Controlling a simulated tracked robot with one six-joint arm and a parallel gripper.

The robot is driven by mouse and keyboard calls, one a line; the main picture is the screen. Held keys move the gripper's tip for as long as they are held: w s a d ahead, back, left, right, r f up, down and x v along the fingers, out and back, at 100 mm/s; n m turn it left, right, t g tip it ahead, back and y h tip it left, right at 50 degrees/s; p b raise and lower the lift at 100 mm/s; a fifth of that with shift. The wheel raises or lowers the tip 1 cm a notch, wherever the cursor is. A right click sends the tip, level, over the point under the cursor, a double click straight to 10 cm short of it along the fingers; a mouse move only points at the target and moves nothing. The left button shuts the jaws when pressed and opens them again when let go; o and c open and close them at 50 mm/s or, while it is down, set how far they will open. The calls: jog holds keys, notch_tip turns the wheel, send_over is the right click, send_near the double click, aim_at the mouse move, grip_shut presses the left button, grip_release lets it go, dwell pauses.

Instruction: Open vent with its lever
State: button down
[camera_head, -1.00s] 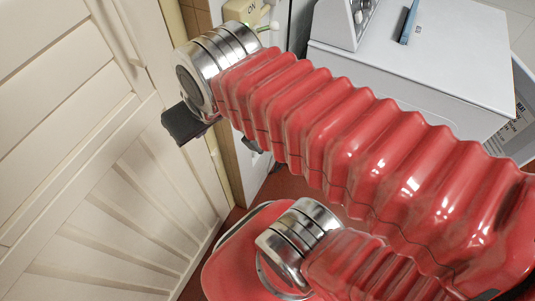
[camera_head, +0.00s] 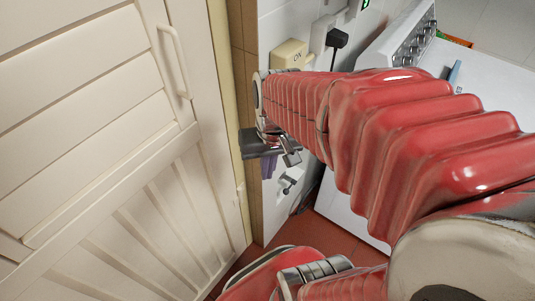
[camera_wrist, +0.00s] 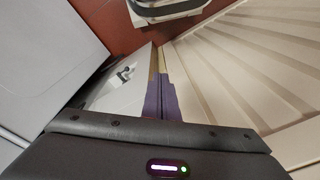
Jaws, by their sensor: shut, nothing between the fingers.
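My gripper (camera_head: 269,168) hangs below the dark wrist mount, beside the narrow tiled wall between the white door and the appliance. Its purple fingers (camera_wrist: 160,100) are together and empty in the wrist view. A small white fitting with a lever-like handle (camera_head: 290,180) sits low on the white wall, just right of my gripper. It also shows in the wrist view (camera_wrist: 125,75), left of the fingers and apart from them. I cannot tell whether this fitting is the vent's lever. No vent is clearly recognisable.
A white panelled door (camera_head: 90,130) with a handle (camera_head: 174,62) fills the left. A yellowish ON box (camera_head: 290,54) and a black plug (camera_head: 337,39) are on the wall. A white appliance (camera_head: 485,105) stands at the right. Red floor (camera_head: 335,210) shows below.

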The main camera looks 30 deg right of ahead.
jog(key=w+d+f+m+t+y, duration=0.1)
jog(key=d+f+m+t+y, duration=0.15)
jog(key=d+f+m, duration=0.9)
jog(key=w+a+f+m+t+y, duration=0.15)
jog(key=f+m+t, duration=0.25)
jog(key=f, duration=1.7)
jog(key=w+d+f+m+t+y, duration=0.1)
jog(key=d+f+m+t+y, duration=0.35)
jog(key=f, duration=1.15)
jog(key=w+d+f+m+h, duration=0.1)
jog(key=d+f+m+h, duration=0.4)
jog(key=d+h, duration=0.3)
jog(key=d+f, duration=0.1)
jog(key=d, duration=0.2)
jog(key=shift+w+d, duration=0.3)
jog(key=shift+h, duration=0.25)
